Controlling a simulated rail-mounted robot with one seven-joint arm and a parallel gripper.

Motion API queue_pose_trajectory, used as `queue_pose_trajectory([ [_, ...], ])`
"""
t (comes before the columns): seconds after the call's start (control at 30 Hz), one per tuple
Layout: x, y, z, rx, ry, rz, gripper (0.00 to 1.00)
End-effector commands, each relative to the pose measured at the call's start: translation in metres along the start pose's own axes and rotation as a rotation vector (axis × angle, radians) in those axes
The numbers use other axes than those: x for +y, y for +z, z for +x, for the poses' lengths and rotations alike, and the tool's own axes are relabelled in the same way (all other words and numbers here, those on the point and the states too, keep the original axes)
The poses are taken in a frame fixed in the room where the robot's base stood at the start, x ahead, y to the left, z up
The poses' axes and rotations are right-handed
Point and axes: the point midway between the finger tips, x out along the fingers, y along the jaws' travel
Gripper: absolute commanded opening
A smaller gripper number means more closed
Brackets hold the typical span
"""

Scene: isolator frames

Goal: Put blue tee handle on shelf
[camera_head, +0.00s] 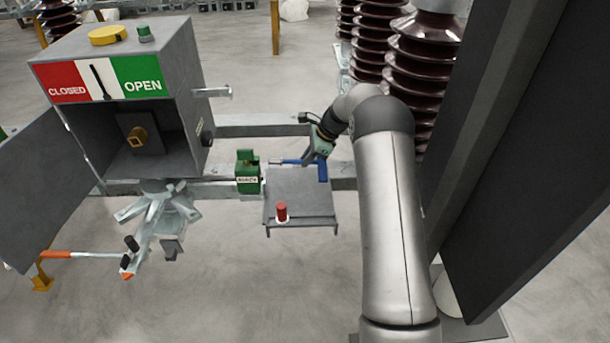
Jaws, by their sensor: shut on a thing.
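The blue tee handle (322,171) is at the right side of the shelf in the head view, with its thin shaft pointing left. My gripper (312,160) is shut on it, coming in from the upper right. The shelf (297,188) is a small grey metal plate with a raised front lip. The handle appears over or on the shelf's right back part; I cannot tell whether it touches the surface. My gripper's fingers are small and partly hide the handle's middle.
A red cylinder (281,212) stands at the shelf's front left. A green padlock-like block (248,172) is just left of the shelf. An open grey cabinet (190,85) marked CLOSED and OPEN stands at left. Brown insulators (425,50) and a dark post (540,150) are at right.

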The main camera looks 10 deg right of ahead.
Motion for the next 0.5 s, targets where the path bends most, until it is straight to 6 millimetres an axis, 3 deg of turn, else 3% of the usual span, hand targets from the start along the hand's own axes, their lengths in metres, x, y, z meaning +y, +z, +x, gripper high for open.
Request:
queue_pose_trajectory([
  [0.5, 0.006, -0.027, 0.05, -0.002, 0.001, -0.002, 0.0],
])
